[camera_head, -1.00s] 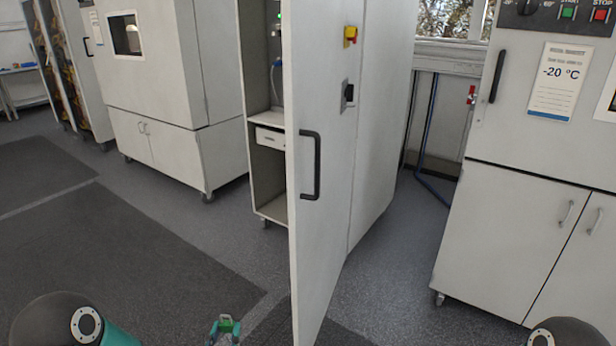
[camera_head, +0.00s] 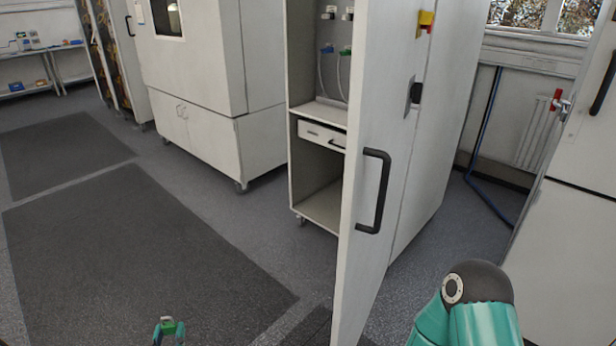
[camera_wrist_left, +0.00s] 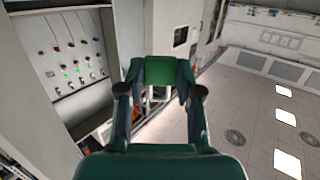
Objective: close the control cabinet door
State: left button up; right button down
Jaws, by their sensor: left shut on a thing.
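The control cabinet (camera_head: 320,208) stands in the middle of the head view with its pale grey door (camera_head: 368,130) swung wide open towards me. The black door handle (camera_head: 375,192) is on the door face, and nothing touches it. My left gripper (camera_head: 168,329) is low at the bottom edge, left of the door and apart from it. In the left wrist view its fingers are shut on a green block (camera_wrist_left: 160,71). The open cabinet shows connectors, a shelf and a drawer (camera_head: 322,136). My right gripper is out of view; only my right arm shows, right of the door.
A white chamber on castors (camera_head: 205,140) stands left of the cabinet. Another white unit (camera_head: 566,245) is at the right edge. Dark floor mats (camera_head: 140,245) lie at left, with free floor around them. The door's lower end runs off the bottom edge.

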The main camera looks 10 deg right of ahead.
aim_at(386, 53)
jog(key=z, duration=0.05)
jog(key=i, duration=0.9)
jog(key=z, duration=0.65)
